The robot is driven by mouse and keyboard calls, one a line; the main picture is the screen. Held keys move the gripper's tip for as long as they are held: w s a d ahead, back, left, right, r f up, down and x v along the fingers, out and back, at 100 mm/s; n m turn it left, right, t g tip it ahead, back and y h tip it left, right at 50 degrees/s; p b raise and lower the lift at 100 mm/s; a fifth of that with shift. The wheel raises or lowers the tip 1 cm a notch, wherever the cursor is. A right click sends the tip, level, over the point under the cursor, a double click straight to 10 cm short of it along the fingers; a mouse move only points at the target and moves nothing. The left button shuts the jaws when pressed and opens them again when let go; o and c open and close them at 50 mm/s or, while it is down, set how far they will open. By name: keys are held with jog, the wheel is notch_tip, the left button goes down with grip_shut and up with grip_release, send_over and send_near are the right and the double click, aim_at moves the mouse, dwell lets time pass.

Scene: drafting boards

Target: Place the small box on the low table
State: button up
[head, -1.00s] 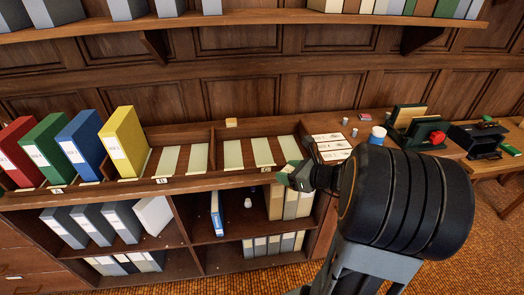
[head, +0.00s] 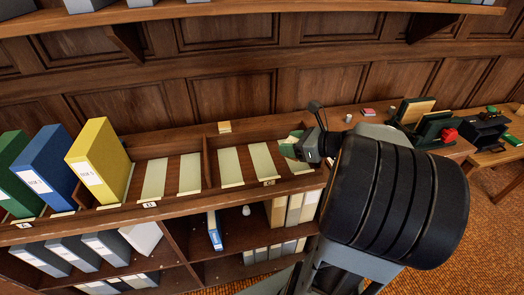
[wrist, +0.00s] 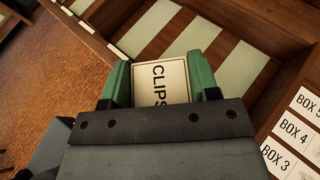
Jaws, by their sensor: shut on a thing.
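The small box is a cream block labelled CLIPS (wrist: 161,81) in the wrist view. My gripper (wrist: 160,85) has green fingers shut on its two sides. In the head view my gripper (head: 291,146) is over the right end of the sorting shelf, by the last pale strip; the box is hard to make out there. The low table (head: 492,153) is at the far right, well apart from my gripper, with a black tray (head: 485,132) on it.
Yellow (head: 97,160), blue and green binders stand on the shelf's left. A small yellow block (head: 225,127) sits on its back ledge. A dark green holder with a red item (head: 448,134) stands between my arm and the low table. Box labels (wrist: 292,130) show at right.

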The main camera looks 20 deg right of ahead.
jog(key=w+f, duration=0.3)
jog(key=w, duration=0.4)
send_over(268, 158)
jog(key=f, duration=0.5)
jog(key=shift+s+d+f, duration=0.1)
jog(key=shift+s+f, duration=0.15)
jog(key=shift+f, duration=0.05)
jog(key=f, duration=0.3)
jog(key=shift+w+f, duration=0.1)
jog(key=shift+w, duration=0.25)
jog(key=shift+f, duration=0.3)
jog(key=shift+f, duration=0.2)
jog(key=o, duration=1)
jog(key=shift+c, duration=0.2)
jog(key=shift+r, duration=0.15)
